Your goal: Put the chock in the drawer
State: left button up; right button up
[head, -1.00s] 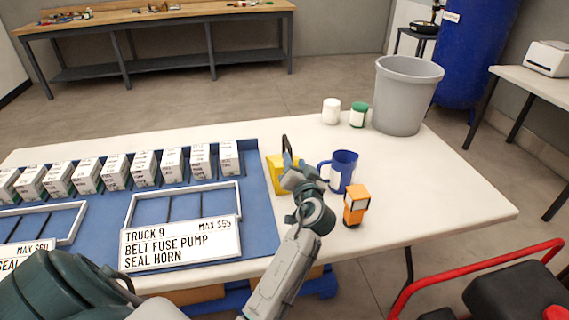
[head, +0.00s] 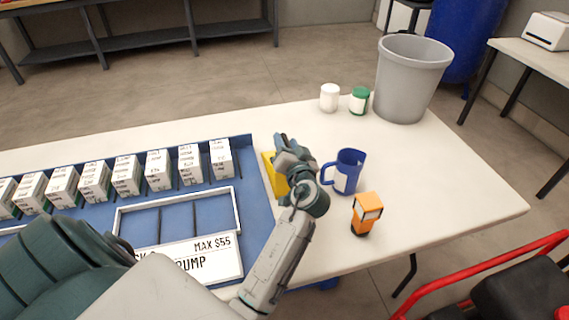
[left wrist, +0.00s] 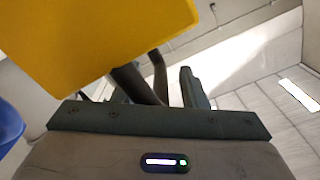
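The yellow chock (head: 269,172) with a dark handle stands on the table beside the blue tray, partly hidden by my left gripper (head: 284,145), which is at its top. In the left wrist view the chock (left wrist: 100,40) fills the upper left, close to the fingers. Its dark handle (left wrist: 159,76) shows between the fingers, with a gap to the right finger. The left finger is mostly hidden. My left gripper (left wrist: 148,88) looks open around the handle. No drawer can be made out. My right gripper is out of view.
A blue mug (head: 350,172) and an orange-and-black item (head: 366,214) stand close right of my left gripper. The blue tray (head: 262,215) holds a row of white boxes (head: 190,163). White (head: 329,97) and green (head: 359,99) jars and a grey bin (head: 410,80) stand behind.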

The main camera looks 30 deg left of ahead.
pick_arm(q)
jog(key=shift+s+d+r, duration=0.15)
jog(key=shift+d, duration=0.05)
jog(key=shift+c, duration=0.9)
jog(key=shift+a, duration=0.1)
grip_shut()
jog(key=shift+f, duration=0.2)
jog(key=shift+r, duration=0.2)
